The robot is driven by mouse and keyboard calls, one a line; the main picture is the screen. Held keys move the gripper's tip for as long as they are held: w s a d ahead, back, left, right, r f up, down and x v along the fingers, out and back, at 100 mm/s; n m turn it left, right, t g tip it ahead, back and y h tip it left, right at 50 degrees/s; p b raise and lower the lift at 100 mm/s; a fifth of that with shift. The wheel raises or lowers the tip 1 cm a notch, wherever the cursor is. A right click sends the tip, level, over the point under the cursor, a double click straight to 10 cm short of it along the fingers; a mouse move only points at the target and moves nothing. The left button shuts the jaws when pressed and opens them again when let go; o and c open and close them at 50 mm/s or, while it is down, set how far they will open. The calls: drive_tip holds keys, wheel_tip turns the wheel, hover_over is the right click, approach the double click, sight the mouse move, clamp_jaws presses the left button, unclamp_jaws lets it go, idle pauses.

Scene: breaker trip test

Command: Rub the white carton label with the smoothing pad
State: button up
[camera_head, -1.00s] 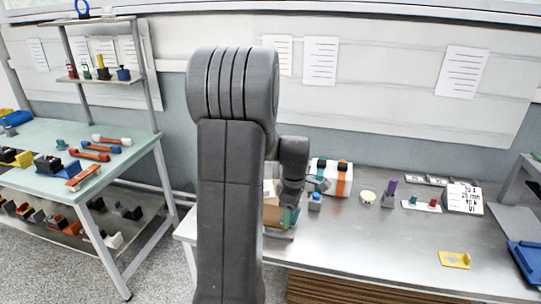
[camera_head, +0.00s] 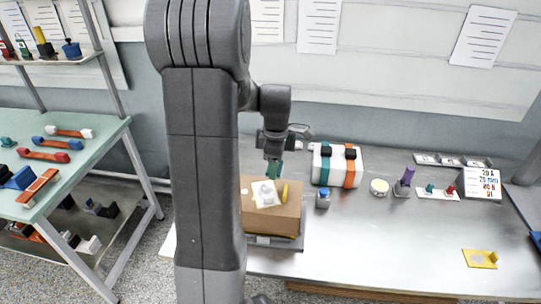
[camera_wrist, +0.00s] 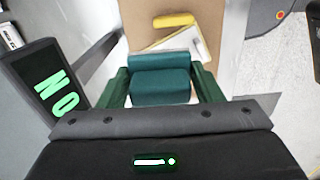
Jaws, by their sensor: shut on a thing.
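My gripper (camera_head: 272,168) is shut on the teal-green smoothing pad (camera_wrist: 160,82), which fills the space between its green fingers in the wrist view. In the head view the pad shows small, above the back part of the brown carton (camera_head: 270,222). The white carton label (camera_head: 264,193) lies on the carton's top, slightly tilted, with a grey patch on it. The label (camera_wrist: 190,42) shows just beyond the pad in the wrist view, partly hidden by it. The pad looks apart from the label; its exact height is unclear.
A yellow piece (camera_head: 284,192) lies on the carton beside the label. A grey tray (camera_head: 285,243) holds the carton. A striped white box (camera_head: 337,165) and a blue-topped block (camera_head: 323,198) stand to the right. The metal bench's front middle is clear.

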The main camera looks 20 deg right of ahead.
drive_tip(key=shift+s+f+b, duration=0.15)
drive_tip(key=shift+f+b, duration=0.25)
drive_tip(key=shift+f, duration=0.2)
drive_tip(key=b, duration=0.3)
hover_over(275, 191)
drive_tip(key=shift+w+d+f, duration=0.1)
drive_tip(key=shift+w+f, duration=0.05)
drive_tip(key=shift+f, duration=1)
drive_tip(key=shift+w+d+f, duration=0.1)
drive_tip(key=shift+f, duration=1.05)
drive_tip(key=shift+f+b, duration=0.85)
drive_tip(key=shift+f, duration=0.25)
drive_tip(key=shift+w+a, duration=0.1)
drive_tip(key=shift+a, duration=0.1)
drive_tip(key=shift+w+a+b, duration=0.2)
drive_tip(key=shift+a, duration=1.35)
drive_tip(key=shift+w+a+b, duration=0.15)
drive_tip(key=shift+w+a, duration=0.05)
drive_tip(key=shift+a, duration=1.3)
drive_tip(key=shift+r, duration=0.1)
drive_tip(key=shift+s+d+p, duration=0.15)
drive_tip(key=shift+d+p, duration=0.15)
drive_tip(key=shift+d, duration=1.1)
drive_tip(key=shift+s+d, duration=0.2)
drive_tip(key=shift+d, duration=0.7)
drive_tip(key=shift+s+d, duration=0.15)
drive_tip(key=shift+d, duration=0.75)
